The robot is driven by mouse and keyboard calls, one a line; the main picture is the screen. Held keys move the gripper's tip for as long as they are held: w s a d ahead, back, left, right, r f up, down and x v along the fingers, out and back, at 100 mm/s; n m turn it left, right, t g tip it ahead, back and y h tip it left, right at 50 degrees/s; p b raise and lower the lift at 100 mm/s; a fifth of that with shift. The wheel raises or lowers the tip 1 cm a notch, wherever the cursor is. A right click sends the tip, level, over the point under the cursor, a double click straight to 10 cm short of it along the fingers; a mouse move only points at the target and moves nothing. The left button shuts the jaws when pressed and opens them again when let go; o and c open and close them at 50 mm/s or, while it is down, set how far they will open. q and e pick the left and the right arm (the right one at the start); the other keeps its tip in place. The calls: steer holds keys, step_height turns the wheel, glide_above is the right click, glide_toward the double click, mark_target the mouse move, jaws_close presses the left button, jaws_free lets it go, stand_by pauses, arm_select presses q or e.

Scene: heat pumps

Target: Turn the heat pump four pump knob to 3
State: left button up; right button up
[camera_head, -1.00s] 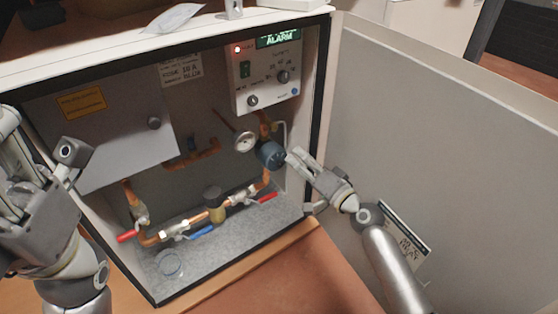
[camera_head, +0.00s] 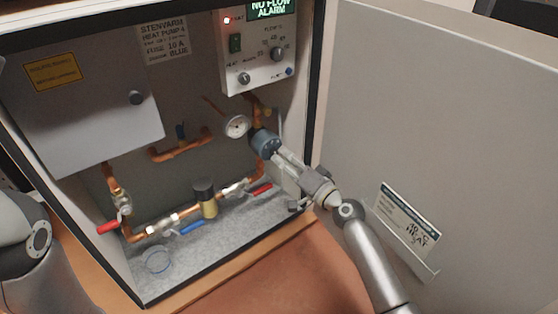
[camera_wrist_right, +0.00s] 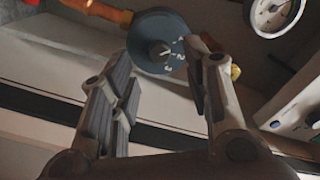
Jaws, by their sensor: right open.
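The pump knob is a dark blue-grey round dial (camera_head: 265,143) on the copper pipe inside the open heat pump cabinet. In the right wrist view its face (camera_wrist_right: 158,42) shows white numbers, with 2 and 3 readable on the right side. My right gripper (camera_head: 277,155) is just in front of the knob in the head view. In the right wrist view its open fingers (camera_wrist_right: 160,85) stand to either side below the knob, with nothing between them. I cannot tell whether a finger touches it. My left arm (camera_head: 25,250) shows at the left edge, its gripper out of frame.
A control panel (camera_head: 258,55) reads "NO FLOW ALARM" with a red light. A round gauge (camera_head: 236,126) sits left of the knob. Red-handled valves (camera_head: 108,227) and a brass part (camera_head: 205,198) are below. The open cabinet door (camera_head: 420,120) stands close to the right arm.

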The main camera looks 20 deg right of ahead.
mark_target(276, 153)
steer(key=shift+b+x, duration=0.45)
steer(key=shift+x, duration=1.4)
steer(key=shift+c, duration=0.4)
jaws_close()
